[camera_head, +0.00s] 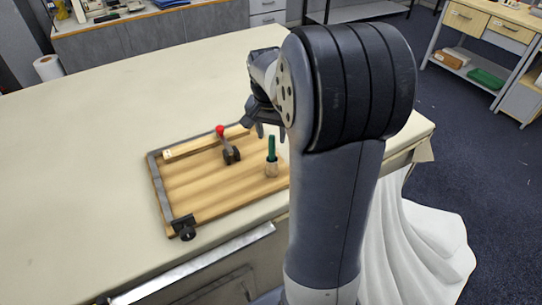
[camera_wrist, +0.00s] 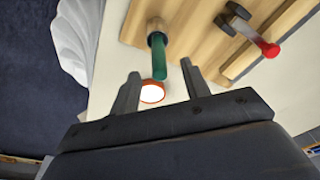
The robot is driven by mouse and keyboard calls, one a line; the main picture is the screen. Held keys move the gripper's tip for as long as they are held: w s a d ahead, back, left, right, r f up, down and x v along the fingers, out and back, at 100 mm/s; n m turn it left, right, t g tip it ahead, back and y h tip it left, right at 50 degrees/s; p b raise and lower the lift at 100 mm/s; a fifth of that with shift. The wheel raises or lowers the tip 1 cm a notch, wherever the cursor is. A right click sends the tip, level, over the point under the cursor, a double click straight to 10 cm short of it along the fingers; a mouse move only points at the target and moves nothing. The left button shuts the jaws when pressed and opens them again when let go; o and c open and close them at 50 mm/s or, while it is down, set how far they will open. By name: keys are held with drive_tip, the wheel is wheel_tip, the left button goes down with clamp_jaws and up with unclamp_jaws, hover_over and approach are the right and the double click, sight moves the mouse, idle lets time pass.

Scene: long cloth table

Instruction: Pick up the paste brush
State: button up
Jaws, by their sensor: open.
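The paste brush appears to be the upright item with the green handle (camera_head: 272,148) and a pale, rounded lower part, standing on the right side of the wooden board (camera_head: 205,196). Whether that lower part is bristles or a holder is unclear. In the wrist view the green handle (camera_wrist: 161,52) points toward my gripper (camera_wrist: 160,68). The handle's near end shows between the two open fingers, and they do not grip it. In the head view my gripper (camera_head: 259,124) hangs above the board's far right side, partly hidden by my arm.
A red-knobbed clamp (camera_head: 231,151) stands on the board, left of the brush. A pale wooden strip (camera_head: 188,146) lies along the far edge. A black clamp (camera_head: 184,227) is at the near left corner. A round white item with an orange rim (camera_wrist: 152,92) lies near the fingers.

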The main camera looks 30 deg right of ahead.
sight(272, 144)
drive_tip(key=f, duration=0.3)
drive_tip(key=f+p, duration=0.1)
drive_tip(key=f, duration=0.1)
drive_tip(key=shift+w+d, duration=0.25)
clamp_jaws()
